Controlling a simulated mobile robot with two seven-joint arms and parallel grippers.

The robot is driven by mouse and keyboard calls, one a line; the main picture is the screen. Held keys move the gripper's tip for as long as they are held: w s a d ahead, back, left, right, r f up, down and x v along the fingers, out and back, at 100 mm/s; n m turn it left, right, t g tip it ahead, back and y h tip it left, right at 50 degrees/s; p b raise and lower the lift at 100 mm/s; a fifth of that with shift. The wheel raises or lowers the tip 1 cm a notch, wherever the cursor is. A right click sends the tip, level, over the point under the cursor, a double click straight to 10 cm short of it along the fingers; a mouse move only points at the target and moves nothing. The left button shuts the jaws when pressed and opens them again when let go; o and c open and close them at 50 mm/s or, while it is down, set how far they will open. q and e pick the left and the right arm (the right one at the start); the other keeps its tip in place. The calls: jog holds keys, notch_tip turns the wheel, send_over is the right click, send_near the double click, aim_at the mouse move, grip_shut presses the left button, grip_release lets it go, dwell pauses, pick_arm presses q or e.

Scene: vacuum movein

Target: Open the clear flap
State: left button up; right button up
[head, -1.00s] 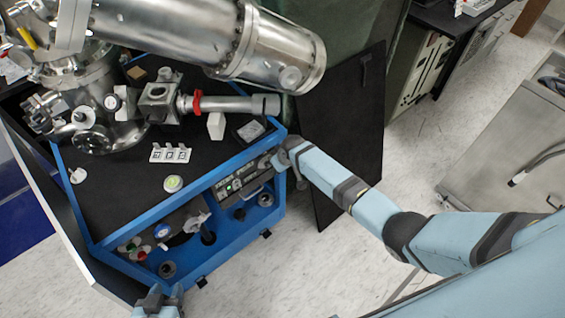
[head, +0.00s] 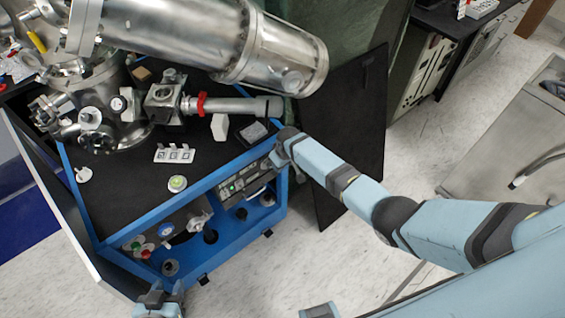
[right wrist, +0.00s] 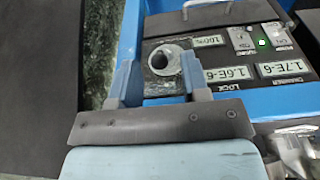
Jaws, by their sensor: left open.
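The instrument panel (head: 250,183) with lit displays is on the blue frame's right front. In the right wrist view the panel (right wrist: 225,58) shows several readouts. A round metal ring with a dark opening (right wrist: 165,60) shows between my right gripper's fingers (right wrist: 161,78). The fingers are apart, and I see nothing held between them. Whether they touch the panel I cannot tell. In the head view my right gripper (head: 276,160) is at the frame's right corner, beside the panel. I cannot clearly make out the clear flap. My left gripper (head: 160,298) is open, low in the head view, near the frame's front left.
A large steel chamber (head: 270,55) overhangs the black top (head: 125,200). A tube with a red clamp (head: 201,104), a white block (head: 219,127) and a small label stand (head: 175,153) are on top. A dark panel (head: 340,150) stands behind my right arm. Floor at front is clear.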

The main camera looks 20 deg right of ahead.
jog(key=shift+r, duration=0.1)
notch_tip(320, 180, up, 14)
jog(key=s+p, duration=0.1)
jog(key=s, duration=0.1)
jog(key=shift+s+d+f, duration=0.2)
jog(key=shift+d+f, duration=0.05)
jog(key=shift+d, duration=0.2)
dwell(0.3)
